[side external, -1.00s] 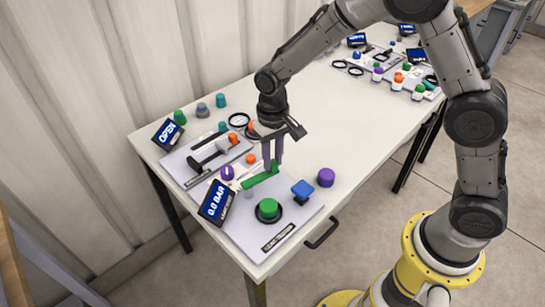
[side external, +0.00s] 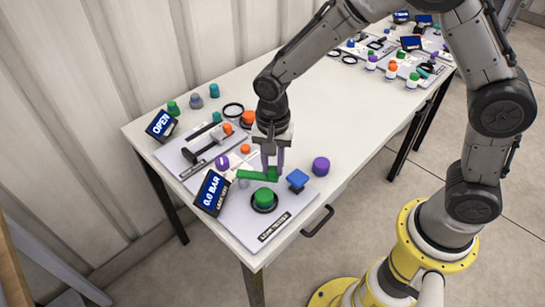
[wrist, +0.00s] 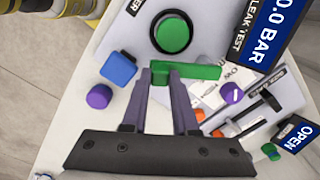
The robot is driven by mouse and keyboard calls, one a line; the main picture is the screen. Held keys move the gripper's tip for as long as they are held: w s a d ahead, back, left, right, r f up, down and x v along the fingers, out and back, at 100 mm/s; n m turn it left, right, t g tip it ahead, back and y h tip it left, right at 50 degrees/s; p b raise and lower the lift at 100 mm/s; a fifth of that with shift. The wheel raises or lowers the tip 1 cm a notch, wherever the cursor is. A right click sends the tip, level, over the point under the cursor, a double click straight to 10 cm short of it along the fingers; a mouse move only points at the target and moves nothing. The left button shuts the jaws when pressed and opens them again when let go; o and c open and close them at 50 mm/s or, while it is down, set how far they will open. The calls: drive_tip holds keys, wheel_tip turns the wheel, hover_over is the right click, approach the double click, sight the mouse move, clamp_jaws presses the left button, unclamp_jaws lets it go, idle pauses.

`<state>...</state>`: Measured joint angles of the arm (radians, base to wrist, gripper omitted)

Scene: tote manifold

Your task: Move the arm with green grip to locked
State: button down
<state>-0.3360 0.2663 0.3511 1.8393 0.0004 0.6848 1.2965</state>
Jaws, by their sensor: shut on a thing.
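The arm with the green grip (side external: 252,175) is a flat green bar above the near white panel. It lies roughly across the picture in the side view. In the wrist view the green grip (wrist: 202,71) passes at the fingertips. My gripper (side external: 273,168) is shut on its right end; my gripper (wrist: 168,70) hides part of that end in the wrist view. The pivot and any locked marking cannot be made out clearly.
A green round knob (side external: 265,198) and a blue square knob (side external: 298,180) stand close by on the panel. A display (side external: 211,193) reads 0.0 BAR; another (side external: 161,125) reads OPEN. A purple cylinder (side external: 321,166) stands right. The table's middle is clear.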

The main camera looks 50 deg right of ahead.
drive_tip(key=a+m, duration=0.1)
drive_tip(key=s+a+m, duration=0.1)
drive_tip(key=m, duration=0.1)
drive_tip(key=shift+a+r+m, duration=0.1)
drive_tip(key=shift+m, duration=0.2)
drive_tip(key=shift+s+a+m, duration=0.1)
drive_tip(key=shift+a+m, duration=0.45)
drive_tip(key=shift+m, duration=0.35)
drive_tip(key=shift+a+m, duration=0.55)
drive_tip(key=shift+m, duration=0.35)
drive_tip(key=c, duration=0.7)
unclamp_jaws()
wheel_tip(320, 180, up, 14)
drive_tip(key=shift+f, duration=0.15)
